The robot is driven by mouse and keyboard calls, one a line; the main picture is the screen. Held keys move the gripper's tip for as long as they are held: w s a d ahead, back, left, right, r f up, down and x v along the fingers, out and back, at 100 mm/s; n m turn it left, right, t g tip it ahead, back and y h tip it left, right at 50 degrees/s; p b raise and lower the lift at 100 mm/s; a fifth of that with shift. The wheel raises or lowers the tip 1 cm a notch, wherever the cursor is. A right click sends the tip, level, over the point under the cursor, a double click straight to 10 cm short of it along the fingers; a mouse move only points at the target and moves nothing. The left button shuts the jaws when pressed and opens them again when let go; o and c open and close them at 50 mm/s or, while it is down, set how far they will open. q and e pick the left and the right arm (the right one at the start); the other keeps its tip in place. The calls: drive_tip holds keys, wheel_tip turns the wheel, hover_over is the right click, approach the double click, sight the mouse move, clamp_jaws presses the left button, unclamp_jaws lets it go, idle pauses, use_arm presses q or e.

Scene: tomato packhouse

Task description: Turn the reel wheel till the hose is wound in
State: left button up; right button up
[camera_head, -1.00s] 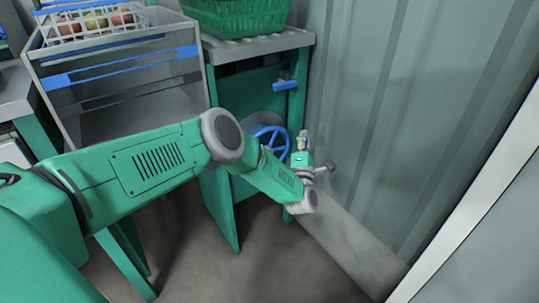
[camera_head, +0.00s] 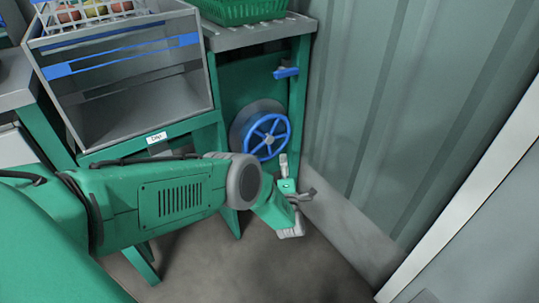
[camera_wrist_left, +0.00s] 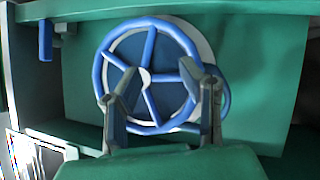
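The reel wheel (camera_head: 268,137) is a blue ring with several spokes, mounted on a grey drum (camera_head: 239,127) at the green stand below the bench. In the left wrist view the wheel (camera_wrist_left: 146,77) fills the upper middle, facing the camera. My left gripper (camera_head: 295,177) is just below and right of the wheel in the head view. In the wrist view its two fingers (camera_wrist_left: 158,75) are apart, with tips over the wheel's lower half; nothing is held between them. Whether they touch the wheel cannot be told. No hose can be made out clearly. My right gripper is out of view.
A blue fitting (camera_head: 286,72) sticks out above the wheel. A green crate (camera_head: 240,12) stands on the grey bench top (camera_head: 262,34). A grey open bin (camera_head: 140,110) is left of it. The corrugated wall (camera_head: 400,110) is close on the right. Floor is clear below.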

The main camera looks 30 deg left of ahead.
use_arm(q)
drive_tip(key=s+d+f+g+y, duration=0.2)
drive_tip(key=s+d+f, duration=0.1)
drive_tip(key=s+f, duration=0.35)
drive_tip(key=s+a+b+x, duration=0.1)
drive_tip(key=b+x, duration=0.1)
drive_tip(key=x, duration=1.1)
drive_tip(key=shift+w+r+n+b, duration=0.15)
drive_tip(key=shift+r+n+b, duration=0.05)
drive_tip(key=shift+n+b, duration=0.2)
drive_tip(key=shift+a, duration=0.1)
clamp_jaws()
